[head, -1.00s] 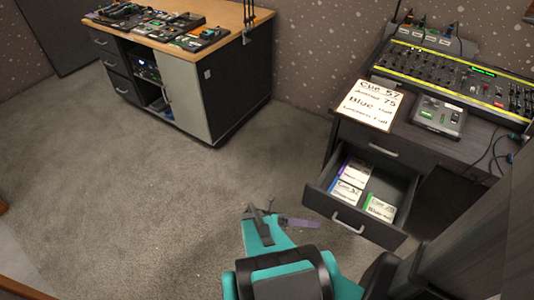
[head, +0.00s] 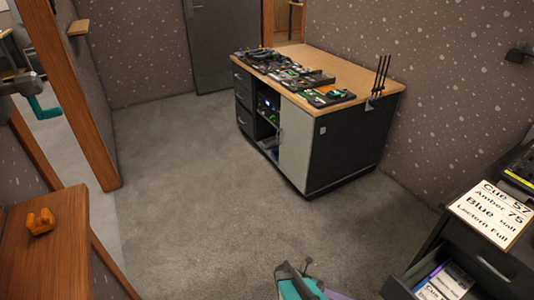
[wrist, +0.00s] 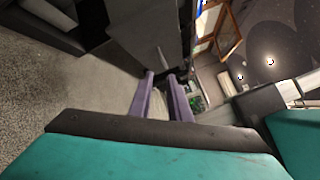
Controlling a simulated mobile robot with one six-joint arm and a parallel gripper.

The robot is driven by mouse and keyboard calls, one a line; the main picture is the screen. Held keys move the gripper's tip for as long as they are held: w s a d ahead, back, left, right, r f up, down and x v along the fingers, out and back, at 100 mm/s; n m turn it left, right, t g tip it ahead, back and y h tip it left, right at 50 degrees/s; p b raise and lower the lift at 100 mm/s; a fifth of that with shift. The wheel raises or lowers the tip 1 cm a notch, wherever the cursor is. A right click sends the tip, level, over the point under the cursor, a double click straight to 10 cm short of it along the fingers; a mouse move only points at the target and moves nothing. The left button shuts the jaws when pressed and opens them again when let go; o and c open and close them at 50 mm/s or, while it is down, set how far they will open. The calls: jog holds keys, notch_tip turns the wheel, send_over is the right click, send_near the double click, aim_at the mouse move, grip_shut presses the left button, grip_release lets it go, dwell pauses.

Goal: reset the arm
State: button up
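My gripper (wrist: 161,76) shows in the wrist view with its two purple fingers apart and nothing between them. In the head view only part of my teal arm end (head: 297,287) shows at the bottom edge, with a bit of purple beside it. The fingertips cannot be made out there. The arm end is above the carpet, left of the open drawer (head: 400,288).
A cabinet (head: 345,150) with a wooden top carries several dark devices. A desk with a lettered sign (head: 492,214) stands at right; its open drawer holds cards. A wooden ledge (head: 70,240) with an orange object (head: 40,222) is at left. Carpet between is clear.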

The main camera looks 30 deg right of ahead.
jog(key=w+a+f+m+t+y, duration=0.2)
jog(key=a+m, duration=0.4)
jog(key=a, duration=0.3)
jog(key=w+a+f+m+t+y+p, duration=0.1)
jog(key=a+f+m+t+y, duration=0.3)
jog(key=a, duration=0.6)
jog(key=w+a+f+m+t+y, duration=0.2)
jog(key=a+m+y, duration=0.3)
jog(key=a+m, duration=0.4)
jog(key=shift+w+a+f+t+p, duration=0.4)
jog(key=shift+a+f+t, duration=0.1)
jog(key=shift+a+f, duration=0.3)
jog(key=shift+s, duration=0.15)
